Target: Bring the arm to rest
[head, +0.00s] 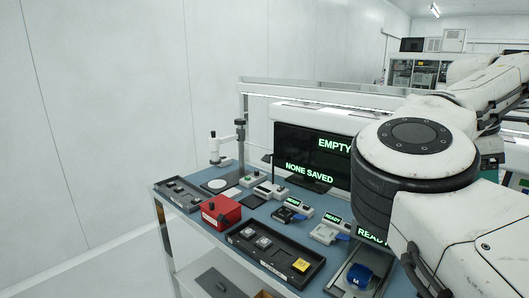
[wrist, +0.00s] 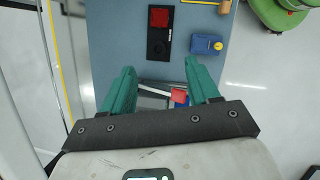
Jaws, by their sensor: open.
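My gripper (wrist: 159,66) shows in the wrist view with two teal fingers spread apart. It is open, with nothing held between the fingers. It points down over the edge of a blue bench top (wrist: 112,35). My white arm with a dark ringed joint (head: 415,165) fills the right of the head view and hides part of the bench. I cannot make out my gripper clearly in the head view.
The bench holds a red box (head: 221,213), a black tray (head: 275,262) and a screen (head: 300,150) reading "EMPTY" and "NONE SAVED". In the wrist view, a black plate with a red square (wrist: 159,18) and a blue device (wrist: 206,44) lie ahead. Floor shows at right.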

